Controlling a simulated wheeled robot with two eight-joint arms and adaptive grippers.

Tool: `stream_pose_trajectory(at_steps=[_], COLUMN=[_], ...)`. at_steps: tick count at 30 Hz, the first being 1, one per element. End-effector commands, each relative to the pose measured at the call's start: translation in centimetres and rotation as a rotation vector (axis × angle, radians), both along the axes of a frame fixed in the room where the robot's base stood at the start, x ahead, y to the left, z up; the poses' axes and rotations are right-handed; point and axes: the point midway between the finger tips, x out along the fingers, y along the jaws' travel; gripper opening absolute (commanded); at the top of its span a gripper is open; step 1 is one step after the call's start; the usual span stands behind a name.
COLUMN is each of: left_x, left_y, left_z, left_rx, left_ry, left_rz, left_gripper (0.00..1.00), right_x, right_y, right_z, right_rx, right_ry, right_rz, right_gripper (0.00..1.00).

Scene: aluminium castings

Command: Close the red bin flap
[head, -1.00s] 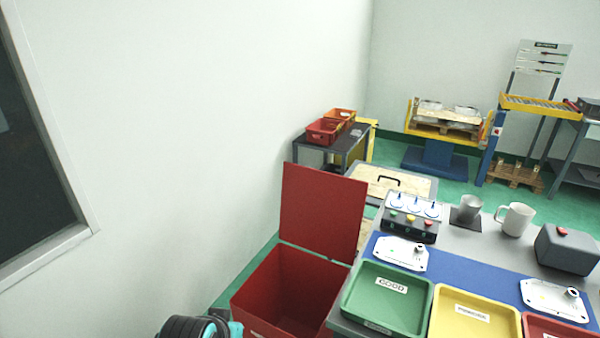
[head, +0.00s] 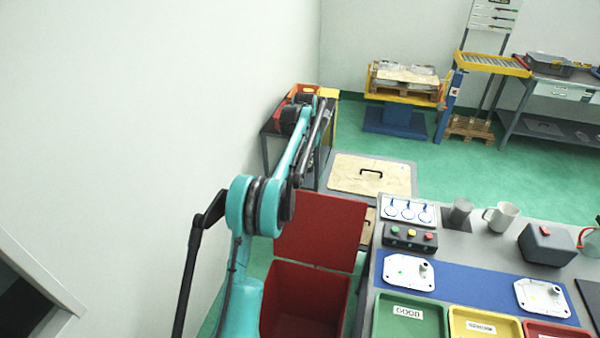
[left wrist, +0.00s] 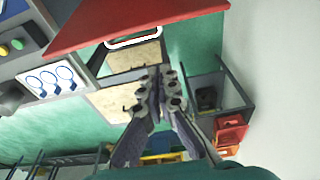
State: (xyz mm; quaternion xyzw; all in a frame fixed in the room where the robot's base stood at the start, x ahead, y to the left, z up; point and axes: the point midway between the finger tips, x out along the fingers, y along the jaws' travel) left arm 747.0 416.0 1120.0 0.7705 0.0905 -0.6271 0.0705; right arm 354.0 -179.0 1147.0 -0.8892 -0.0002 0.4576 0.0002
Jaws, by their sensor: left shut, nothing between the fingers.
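The red bin (head: 305,300) stands beside the workbench, its mouth open. Its red flap (head: 325,232) stands upright at the bin's far side. The flap's red panel (left wrist: 130,22) also crosses the top of the left wrist view. My left arm reaches over the bin's left side and hides the flap's upper left corner. My left gripper (head: 300,172) is near that corner, mostly dark and small in the head view. In the left wrist view the gripper (left wrist: 166,74) is shut and empty, its tips apart from the flap in the picture. My right gripper is out of view.
The workbench at right holds a green tray (head: 408,318), a yellow tray (head: 483,325), a button box (head: 410,238) and a mug (head: 503,215). A dark table (head: 268,135) with crates stands behind my arm. A wall is close at left.

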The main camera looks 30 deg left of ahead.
Motion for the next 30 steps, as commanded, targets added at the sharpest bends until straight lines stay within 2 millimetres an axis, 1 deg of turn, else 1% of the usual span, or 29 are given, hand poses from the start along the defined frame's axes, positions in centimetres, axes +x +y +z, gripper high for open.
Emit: stream_pose_trajectory(at_steps=[1, 3, 7, 11, 14, 21, 26, 30], left_x=[0.6, 1.0, 1.3, 1.5, 1.7, 2.5, 2.9, 1.6], left_y=[1.1, 2.1, 3.1, 3.3, 3.4, 3.5, 3.7, 3.3], left_z=[-0.2, -1.0, -2.2, -3.4, -4.9, -9.6, -12.6, -12.1], left_rx=[-0.004, -0.009, -0.014, -0.015, -0.015, -0.015, -0.015, -0.015], left_ry=[0.011, 0.024, 0.039, 0.042, 0.042, 0.042, 0.041, 0.041], left_rz=[0.008, 0.016, 0.023, 0.024, 0.024, 0.024, 0.024, 0.024], left_gripper=[0.00, 0.00, 0.00, 0.00, 0.00, 0.00, 0.00, 0.00], right_x=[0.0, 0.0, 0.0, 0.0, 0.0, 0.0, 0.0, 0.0], right_y=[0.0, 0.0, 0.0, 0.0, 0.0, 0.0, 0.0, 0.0], right_z=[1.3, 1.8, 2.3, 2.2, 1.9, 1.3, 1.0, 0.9], right_rx=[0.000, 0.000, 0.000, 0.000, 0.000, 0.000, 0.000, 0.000], right_ry=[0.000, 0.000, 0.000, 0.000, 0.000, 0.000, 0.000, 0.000], right_rz=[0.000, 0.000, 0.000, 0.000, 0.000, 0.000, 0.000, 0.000], right_gripper=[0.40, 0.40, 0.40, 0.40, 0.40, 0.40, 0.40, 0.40])
